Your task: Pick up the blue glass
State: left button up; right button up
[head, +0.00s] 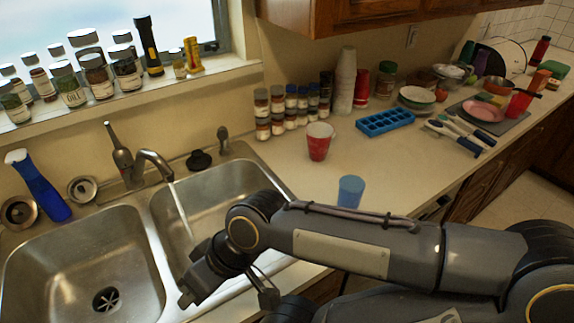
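The blue glass (350,190) stands upright on the counter, near its front edge and to the right of the sink. Its base is close to or partly behind my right forearm in the picture. My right arm crosses the lower right of the head view. My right gripper (228,296) is over the front rim of the right sink basin, left of and well apart from the glass. Its fingers look spread, with nothing seen between them. My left gripper is not in view.
A red cup (319,141) stands behind and left of the glass. Spice jars (278,110), a cup stack (345,80) and a blue ice tray (385,122) are farther back. Water runs from the faucet (150,165) into the sink. Counter right of the glass is clear.

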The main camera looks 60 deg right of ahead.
aim_at(350, 189)
jog(key=z, duration=0.45)
jog(key=l+z, duration=0.1)
jog(key=z, duration=0.3)
jog(key=k+z, duration=0.1)
jog(key=z, duration=0.35)
jog(key=l+z, duration=0.1)
jog(key=z, duration=0.75)
jog(key=l+z, duration=0.1)
jog(key=z, duration=0.3)
jog(key=u, duration=1.65)
jog(key=z, duration=1.6)
jog(key=l, duration=0.15)
jog(key=z, duration=0.05)
